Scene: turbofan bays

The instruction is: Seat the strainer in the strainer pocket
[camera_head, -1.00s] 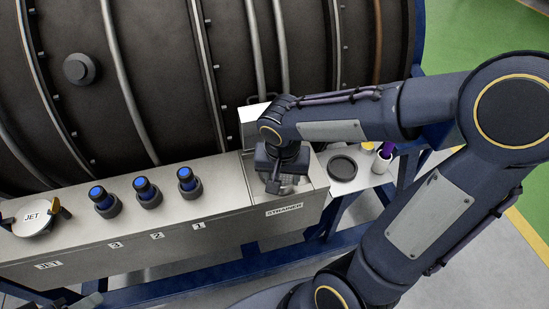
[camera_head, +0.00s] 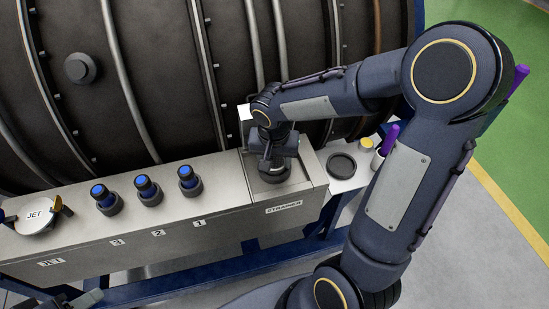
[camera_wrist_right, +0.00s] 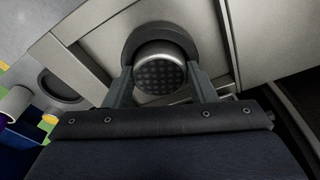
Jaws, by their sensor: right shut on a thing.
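The strainer (camera_wrist_right: 160,72) is a round metal piece with a dotted mesh face. In the right wrist view it sits between the two fingers of my right gripper (camera_wrist_right: 161,80), which is shut on it. The strainer pocket (camera_wrist_right: 136,38) is a dark round ring close behind the strainer; I cannot tell how deep the strainer is in it. In the head view my right gripper (camera_head: 268,163) is over the dark pocket ring (camera_head: 276,176), above the STRAINER label. The strainer is mostly hidden there. My left gripper (camera_head: 72,300) shows only partly at the bottom left edge.
Several blue-capped fittings (camera_head: 143,188) stand left on the ledge, with a JET lid (camera_head: 38,215) beyond them. A dark round recess (camera_head: 342,166) and a cup with a purple item (camera_head: 385,150) are to the right. The large dark engine casing (camera_head: 150,90) rises behind.

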